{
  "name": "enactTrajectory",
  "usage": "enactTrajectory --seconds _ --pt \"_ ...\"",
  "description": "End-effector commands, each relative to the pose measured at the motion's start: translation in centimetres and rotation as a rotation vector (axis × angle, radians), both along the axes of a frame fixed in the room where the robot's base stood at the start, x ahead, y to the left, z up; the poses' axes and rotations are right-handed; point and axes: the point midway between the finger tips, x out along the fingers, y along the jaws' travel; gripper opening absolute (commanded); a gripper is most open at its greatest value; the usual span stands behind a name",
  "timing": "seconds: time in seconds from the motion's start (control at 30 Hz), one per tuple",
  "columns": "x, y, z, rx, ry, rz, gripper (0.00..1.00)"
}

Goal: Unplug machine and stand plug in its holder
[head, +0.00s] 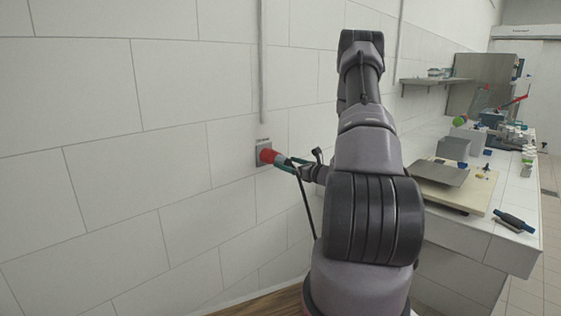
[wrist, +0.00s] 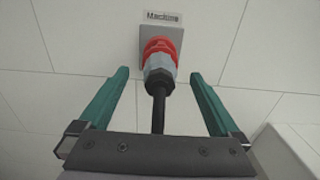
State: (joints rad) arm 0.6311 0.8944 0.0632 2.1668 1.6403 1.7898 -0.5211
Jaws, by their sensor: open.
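The plug is red and grey with a black cable, and it sits in the wall socket. In the head view the red part of the plug (head: 267,156) shows at the wall; in the wrist view its grey body (wrist: 159,72) lies straight ahead. The socket plate (wrist: 146,42) is grey, under a label reading "Machine". My gripper (wrist: 158,78) is open, its green fingers to the left and right of the plug and cable, with a gap on each side. In the head view my gripper (head: 282,162) is close to the wall. I cannot make out the plug's holder.
A white counter (head: 512,190) stands to the right behind my arm. It bears a board (head: 462,198) with a grey plate, a dark brush-like tool (head: 515,222), a grey box (head: 454,149) and other gear. A shelf (head: 433,81) hangs on the wall. The wall left of the socket is bare.

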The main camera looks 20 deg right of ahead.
Motion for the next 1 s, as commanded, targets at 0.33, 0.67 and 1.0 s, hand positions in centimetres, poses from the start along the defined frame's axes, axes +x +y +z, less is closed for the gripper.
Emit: enactTrajectory --seconds 0.33,0.67,1.0 --pt "4.4 1.7 -0.1 -0.001 0.001 0.001 0.99" --pt "5.8 2.1 0.0 0.0 0.0 -0.001 0.99" --pt "5.8 2.1 0.0 0.0 0.0 0.0 0.99"
